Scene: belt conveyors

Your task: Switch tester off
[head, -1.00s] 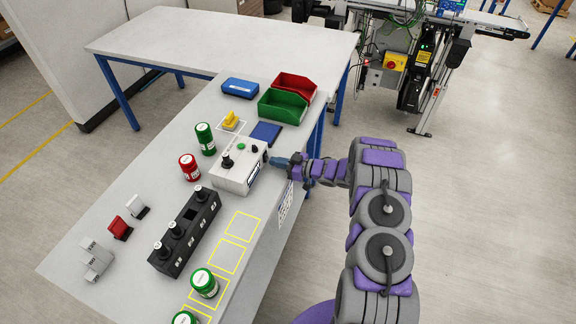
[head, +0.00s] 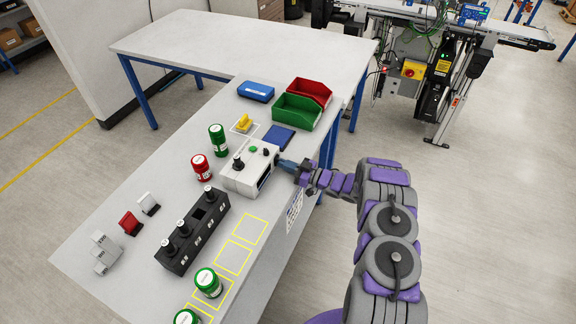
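The tester (head: 243,181) is a white box on the table, with a black knob (head: 238,161), a green button (head: 253,148) and a small dark part (head: 265,152) on top. A dark screen shows on its right face. My gripper (head: 281,162) is at the tester's right far corner, its tip close to the box's side. I cannot tell whether it touches the box. The fingers are too small and overlapped to tell whether they are open or shut.
A black holder (head: 193,232) with several black knobs stands nearer on the table. A red jar (head: 201,167) and a green jar (head: 217,138) stand left of the tester.

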